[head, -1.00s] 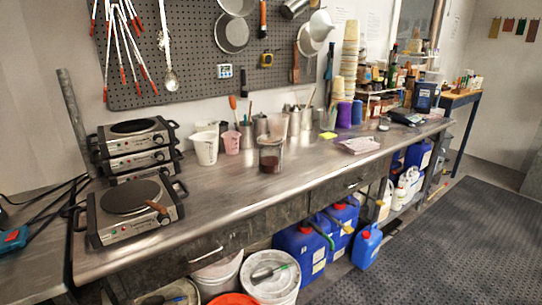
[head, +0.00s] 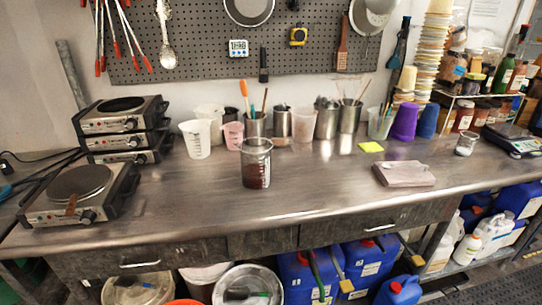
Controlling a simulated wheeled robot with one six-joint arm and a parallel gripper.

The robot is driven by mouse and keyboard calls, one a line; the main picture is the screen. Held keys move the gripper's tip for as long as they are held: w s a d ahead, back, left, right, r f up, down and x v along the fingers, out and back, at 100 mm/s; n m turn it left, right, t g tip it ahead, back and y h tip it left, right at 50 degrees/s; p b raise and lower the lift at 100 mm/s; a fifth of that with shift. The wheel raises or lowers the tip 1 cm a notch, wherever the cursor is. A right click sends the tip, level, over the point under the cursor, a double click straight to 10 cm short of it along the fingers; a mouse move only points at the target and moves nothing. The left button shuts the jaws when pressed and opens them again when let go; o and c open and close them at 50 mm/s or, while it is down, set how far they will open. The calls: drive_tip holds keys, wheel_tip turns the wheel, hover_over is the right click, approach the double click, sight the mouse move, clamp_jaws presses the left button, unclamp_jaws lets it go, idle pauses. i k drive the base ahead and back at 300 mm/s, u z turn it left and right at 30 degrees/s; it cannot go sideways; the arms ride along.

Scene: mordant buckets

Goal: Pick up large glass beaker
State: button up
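The large glass beaker (head: 256,165) stands upright on the steel workbench (head: 310,188), near the middle of the picture. It is clear, with markings on its side and dark reddish-brown contents in its lower part. Nothing stands directly in front of it. My gripper is not in view.
Behind the beaker stand a white jug (head: 197,139), a pink cup (head: 233,136) and several metal tool pots. Hot plates (head: 80,193) are at the left. A folded cloth (head: 404,174) lies to the right. The bench in front of the beaker is clear. Buckets and blue jugs sit below.

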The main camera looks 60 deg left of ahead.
sight(255, 154)
drive_tip(key=u, duration=0.4)
drive_tip(key=i, duration=1.15)
drive_tip(key=u, duration=1.65)
drive_tip(key=i, duration=1.05)
drive_tip(key=u, duration=1.05)
